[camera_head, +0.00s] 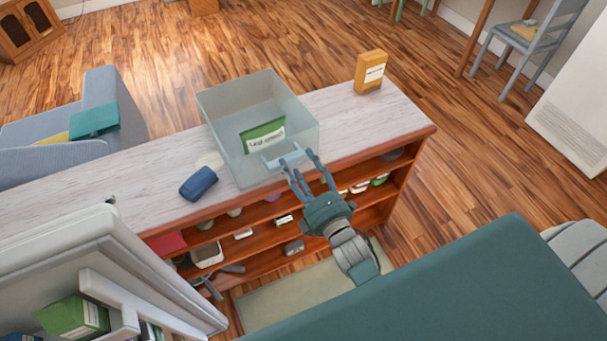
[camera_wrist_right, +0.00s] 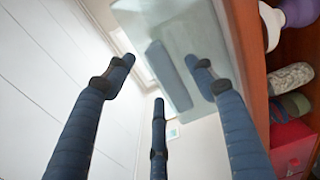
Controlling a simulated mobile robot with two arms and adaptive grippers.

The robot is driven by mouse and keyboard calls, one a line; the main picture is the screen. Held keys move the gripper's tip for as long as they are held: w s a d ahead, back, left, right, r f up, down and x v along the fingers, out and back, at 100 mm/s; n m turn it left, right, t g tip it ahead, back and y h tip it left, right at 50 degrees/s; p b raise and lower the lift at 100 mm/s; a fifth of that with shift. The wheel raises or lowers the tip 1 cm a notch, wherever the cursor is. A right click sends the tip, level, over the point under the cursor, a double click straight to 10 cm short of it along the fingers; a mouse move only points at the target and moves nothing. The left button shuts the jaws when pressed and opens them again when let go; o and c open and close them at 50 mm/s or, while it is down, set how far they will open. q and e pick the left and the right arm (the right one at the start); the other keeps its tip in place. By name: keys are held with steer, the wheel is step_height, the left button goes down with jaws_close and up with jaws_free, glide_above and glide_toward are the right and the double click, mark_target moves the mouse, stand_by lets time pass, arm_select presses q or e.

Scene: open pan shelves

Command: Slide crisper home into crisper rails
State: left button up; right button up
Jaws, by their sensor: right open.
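The crisper (camera_head: 222,115) is a clear, open-topped bin standing on the pale counter top. A green-and-white packet (camera_head: 263,137) shows inside it, and a light blue handle (camera_head: 282,156) is on its near side. My right gripper (camera_head: 306,163) is open at that handle, with its fingers spread; I cannot tell whether they touch it. The right wrist view shows the blue handle bar (camera_wrist_right: 168,76) and clear wall beyond the open fingers (camera_wrist_right: 162,85). The crisper rails cannot be made out. My left gripper does not show.
A blue object (camera_head: 198,184) lies on the counter left of the crisper. An orange box (camera_head: 370,72) stands at its far right end. Open wooden shelves (camera_head: 262,262) below hold several items. A white open door (camera_head: 150,268) with loaded racks fills the lower left.

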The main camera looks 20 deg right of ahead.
mark_target(295, 159)
steer(key=shift+w+a+b, duration=0.15)
steer(key=shift+w+b, duration=0.5)
steer(key=shift+w, duration=1.6)
jaws_close()
steer(key=shift+w+r, duration=0.1)
steer(key=shift+r, duration=0.15)
steer(key=shift+s+d+r+p, duration=0.15)
steer(key=shift+s+p, duration=0.3)
steer(key=shift+s, duration=0.45)
steer(key=shift+s+d+r+p, duration=0.15)
steer(key=shift+s+p, duration=0.3)
steer(key=shift+s, duration=0.45)
steer(key=shift+a, duration=0.1)
steer(key=shift+r+p, duration=0.4)
steer(key=shift+r, duration=0.15)
